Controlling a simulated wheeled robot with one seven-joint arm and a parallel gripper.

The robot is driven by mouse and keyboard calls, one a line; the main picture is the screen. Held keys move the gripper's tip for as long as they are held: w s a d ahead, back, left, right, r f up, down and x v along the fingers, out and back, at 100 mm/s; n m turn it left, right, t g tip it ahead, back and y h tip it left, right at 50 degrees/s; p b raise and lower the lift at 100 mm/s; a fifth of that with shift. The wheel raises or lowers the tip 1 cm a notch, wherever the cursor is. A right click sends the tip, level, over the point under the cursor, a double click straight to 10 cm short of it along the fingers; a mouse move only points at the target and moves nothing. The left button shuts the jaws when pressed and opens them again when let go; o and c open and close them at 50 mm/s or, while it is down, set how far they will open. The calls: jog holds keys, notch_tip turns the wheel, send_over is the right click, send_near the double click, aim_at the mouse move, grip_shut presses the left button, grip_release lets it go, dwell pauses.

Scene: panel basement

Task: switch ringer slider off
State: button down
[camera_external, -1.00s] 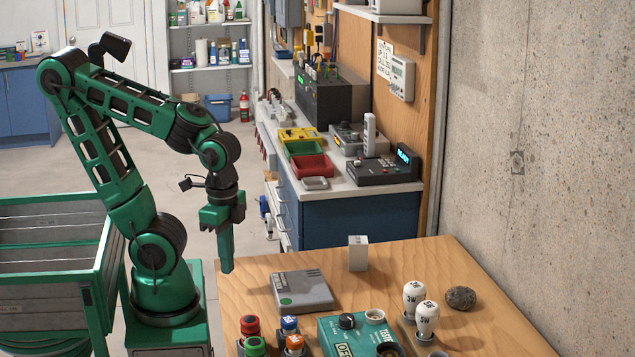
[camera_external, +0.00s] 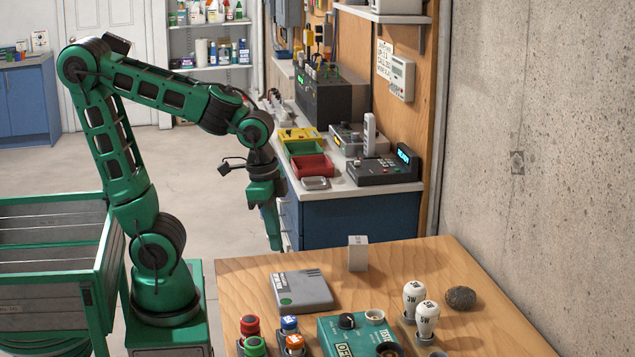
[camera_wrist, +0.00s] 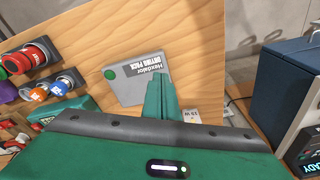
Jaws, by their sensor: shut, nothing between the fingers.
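I cannot make out a ringer slider in either view. A dark desk device with a lit blue display (camera_external: 385,170) sits on the workbench and may be a phone; its small controls are too small to read. In the wrist view a dark device with a lit "READY" display (camera_wrist: 304,158) shows at the lower right edge. My gripper (camera_external: 276,247) points down with its green fingers together, empty. In the external view it hangs in front of the blue cabinet, near the far left edge of the wooden table. The fingers also show in the wrist view (camera_wrist: 161,97).
The wooden table (camera_external: 240,285) holds a flat grey box (camera_external: 302,290), a white block (camera_external: 358,254), a green tester (camera_external: 345,335), two white bulbs (camera_external: 420,305) and a dark stone (camera_external: 460,298). The workbench holds red (camera_external: 312,166) and green bins. A concrete wall stands right.

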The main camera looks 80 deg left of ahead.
aim_at(357, 163)
jog(key=w+a+r+n+t, duration=0.1)
jog(key=w+a, duration=0.2)
jog(key=w, duration=0.2)
jog(key=w+a+r+n, duration=0.1)
jog(key=w+a+r, duration=0.15)
jog(key=w, duration=0.25)
jog(key=w+a+r+n+y, duration=0.1)
jog(key=w+a+r+y, duration=0.1)
jog(key=w+a, duration=0.3)
jog(key=w+a+r+n+t+y, duration=0.1)
jog(key=w+a, duration=0.5)
jog(key=a, duration=0.7)
jog(key=w+a+r+n+t+y, duration=0.1)
jog(key=w+a+r+n+y, duration=0.1)
jog(key=w+a, duration=0.4)
jog(key=a+r+y, duration=0.1)
jog(key=a, duration=0.3)
jog(key=shift+w, duration=0.15)
jog(key=x, duration=1)
jog(key=shift+f, duration=0.15)
jog(key=a, duration=0.2)
jog(key=shift+a, duration=0.95)
